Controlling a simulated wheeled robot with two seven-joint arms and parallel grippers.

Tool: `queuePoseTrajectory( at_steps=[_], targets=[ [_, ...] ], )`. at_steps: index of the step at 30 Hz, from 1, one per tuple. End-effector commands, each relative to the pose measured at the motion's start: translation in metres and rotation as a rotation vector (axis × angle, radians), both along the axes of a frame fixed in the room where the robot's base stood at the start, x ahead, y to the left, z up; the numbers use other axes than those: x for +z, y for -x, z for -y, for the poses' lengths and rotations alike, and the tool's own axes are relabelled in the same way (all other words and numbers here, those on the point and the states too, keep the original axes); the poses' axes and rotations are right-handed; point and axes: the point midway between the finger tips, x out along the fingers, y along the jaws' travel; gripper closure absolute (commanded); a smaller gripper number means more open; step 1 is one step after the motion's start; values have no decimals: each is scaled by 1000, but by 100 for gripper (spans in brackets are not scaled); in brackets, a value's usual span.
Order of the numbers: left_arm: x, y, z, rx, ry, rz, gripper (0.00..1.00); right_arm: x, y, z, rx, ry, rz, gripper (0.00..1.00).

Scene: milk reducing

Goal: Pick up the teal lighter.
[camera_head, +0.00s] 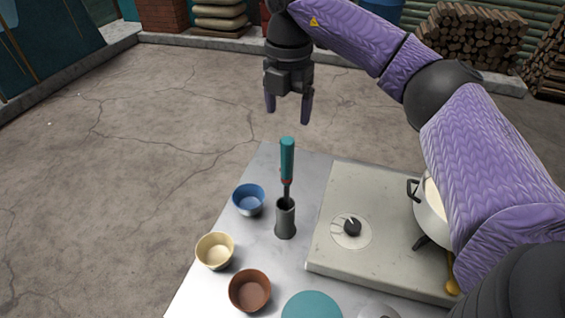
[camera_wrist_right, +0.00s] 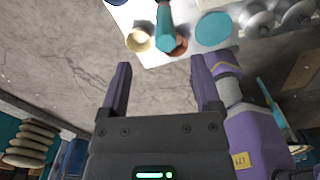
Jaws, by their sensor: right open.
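The teal lighter (camera_head: 287,160) stands upright in a dark grey cylindrical holder (camera_head: 286,222) on the table, its teal handle up and its dark stem going down into the holder. In the right wrist view the teal handle (camera_wrist_right: 163,14) shows at the top, ahead of the fingertips. My right gripper (camera_head: 288,112) is open and empty. In the head view it appears above and beyond the lighter, apart from it. It also shows open in the right wrist view (camera_wrist_right: 157,72). My left gripper is not in view.
Blue (camera_head: 249,199), cream (camera_head: 215,251) and brown (camera_head: 249,291) bowls stand left of the holder. A teal disc (camera_head: 312,306) lies at the front. A stove (camera_head: 340,262) with a knob and a white pot (camera_head: 432,215) is at right, partly behind my right arm.

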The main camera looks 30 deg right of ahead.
Motion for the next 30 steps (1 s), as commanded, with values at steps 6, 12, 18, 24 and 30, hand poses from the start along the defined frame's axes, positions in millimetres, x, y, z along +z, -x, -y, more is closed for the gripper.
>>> queuePoseTrajectory(
  at_steps=[6,12,18,24,30],
  targets=[
    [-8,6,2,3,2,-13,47,-40,2,1,-4,6,-6,19],
    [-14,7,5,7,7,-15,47,-79,9,-4,0,5,-7,19],
    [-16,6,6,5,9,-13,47,-96,8,-4,1,3,-3,19],
    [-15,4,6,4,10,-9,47,-95,8,-5,2,2,-2,31],
    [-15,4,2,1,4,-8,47,-95,8,-5,2,1,-3,74]
  ],
)
